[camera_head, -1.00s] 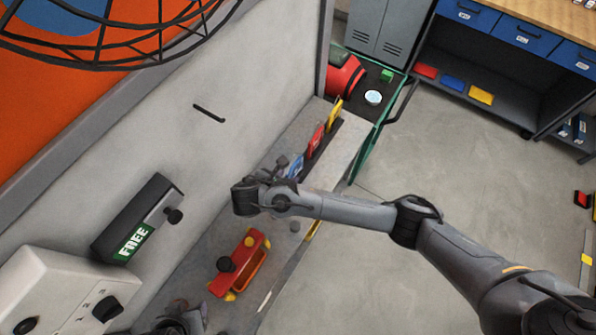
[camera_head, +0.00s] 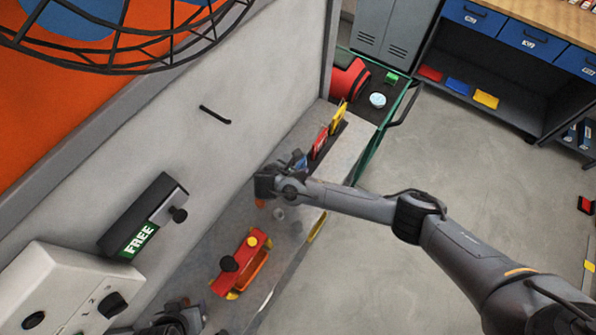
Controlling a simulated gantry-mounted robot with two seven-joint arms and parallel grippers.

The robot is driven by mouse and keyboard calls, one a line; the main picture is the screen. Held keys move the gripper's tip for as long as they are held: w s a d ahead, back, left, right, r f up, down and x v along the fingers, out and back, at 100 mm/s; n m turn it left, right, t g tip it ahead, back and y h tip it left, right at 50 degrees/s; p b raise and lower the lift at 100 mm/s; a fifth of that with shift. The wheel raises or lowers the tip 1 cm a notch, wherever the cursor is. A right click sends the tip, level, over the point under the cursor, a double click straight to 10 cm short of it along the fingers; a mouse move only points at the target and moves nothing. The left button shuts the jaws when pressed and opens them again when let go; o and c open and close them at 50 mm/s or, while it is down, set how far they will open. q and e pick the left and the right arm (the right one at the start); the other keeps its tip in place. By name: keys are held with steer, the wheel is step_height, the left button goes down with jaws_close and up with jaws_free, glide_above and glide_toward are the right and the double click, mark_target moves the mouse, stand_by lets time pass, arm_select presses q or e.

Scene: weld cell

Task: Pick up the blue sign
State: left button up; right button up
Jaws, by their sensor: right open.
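The blue sign (camera_head: 300,160) stands at the near end of a row of signs on the narrow grey shelf along the wall. It is small in the picture and partly hidden by my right gripper. My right gripper (camera_head: 283,167) is open, right at the blue sign's near side. I cannot tell whether its fingers are around the sign or touching it. A red sign (camera_head: 319,143) and a yellow sign (camera_head: 338,118) stand behind it in the row. Part of my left gripper (camera_head: 185,317) shows at the bottom left edge; its fingers are not clear.
A red and yellow tool-like object (camera_head: 241,263) lies on the near shelf. A black box marked FREE (camera_head: 142,222) and a white control box (camera_head: 62,290) with knobs are on the wall side. A green cart (camera_head: 378,118) adjoins the far shelf end.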

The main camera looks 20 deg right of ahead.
mark_target(301, 162)
steer(key=shift+w+d+f, duration=0.2)
steer(key=shift+d+f, duration=0.05)
steer(key=shift+f, duration=0.05)
jaws_close()
steer(key=shift+r, duration=0.15)
steer(key=shift+r, duration=0.6)
steer(key=r, duration=0.3)
steer(key=shift+s+d, duration=0.2)
steer(key=shift+d, duration=0.2)
steer(key=s+d+r, duration=0.5)
steer(key=d+r, duration=0.1)
steer(key=d, duration=0.3)
steer(key=shift+d+r, duration=0.25)
steer(key=shift+d, duration=0.05)
